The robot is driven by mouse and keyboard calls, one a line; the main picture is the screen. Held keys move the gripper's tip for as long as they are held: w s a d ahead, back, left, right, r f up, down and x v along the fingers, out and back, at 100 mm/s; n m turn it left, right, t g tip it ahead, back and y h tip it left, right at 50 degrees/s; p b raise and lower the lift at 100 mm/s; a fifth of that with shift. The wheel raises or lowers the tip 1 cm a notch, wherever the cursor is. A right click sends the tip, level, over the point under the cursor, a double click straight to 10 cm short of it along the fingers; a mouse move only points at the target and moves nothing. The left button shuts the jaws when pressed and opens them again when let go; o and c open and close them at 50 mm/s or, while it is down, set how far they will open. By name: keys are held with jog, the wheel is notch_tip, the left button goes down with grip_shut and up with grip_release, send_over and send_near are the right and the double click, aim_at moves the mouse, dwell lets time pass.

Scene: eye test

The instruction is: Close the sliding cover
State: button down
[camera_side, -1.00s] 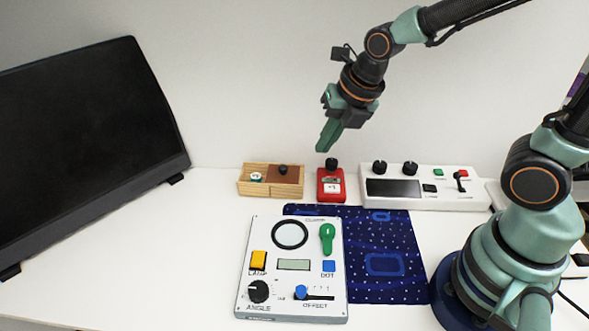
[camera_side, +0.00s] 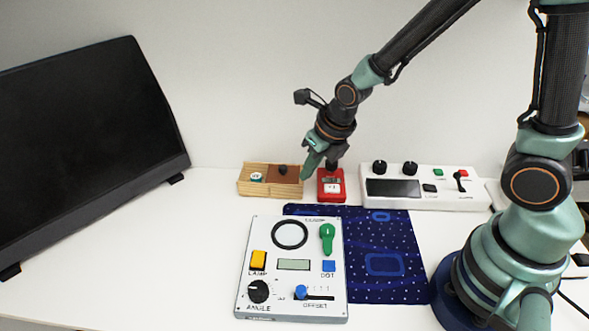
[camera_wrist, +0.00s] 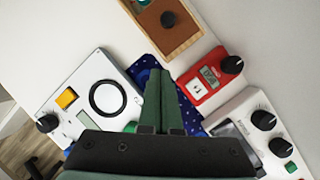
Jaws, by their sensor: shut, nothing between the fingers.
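A small wooden box (camera_side: 254,192) stands at the back of the table, with a brown sliding cover (camera_side: 273,170) over its right part. The cover has a black knob (camera_side: 283,169). The left part of the box is open and shows a small round green and white thing (camera_side: 257,176). My gripper (camera_side: 305,177) is shut and empty, pointing down by the right end of the box; I cannot tell whether it touches. In the wrist view, the cover (camera_wrist: 151,22) and its knob (camera_wrist: 168,19) lie beyond my fingertips (camera_wrist: 161,72).
A red device (camera_side: 331,187) with a black knob stands right of the box, close to my gripper. A white control panel (camera_side: 440,199) is farther right. A white panel (camera_side: 290,240) lies in front, partly on a blue mat (camera_side: 385,285). A dark monitor (camera_side: 90,150) stands left.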

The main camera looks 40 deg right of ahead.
aim_at(273, 178)
jog(key=x, duration=0.3)
jog(key=shift+w+d+f, duration=0.1)
jog(key=shift+f, duration=0.15)
jog(key=shift+w+r, duration=0.15)
jog(key=shift+w, duration=1.8)
jog(key=shift+w+a, duration=1.25)
jog(key=shift+w, duration=0.1)
jog(key=shift+s, duration=0.2)
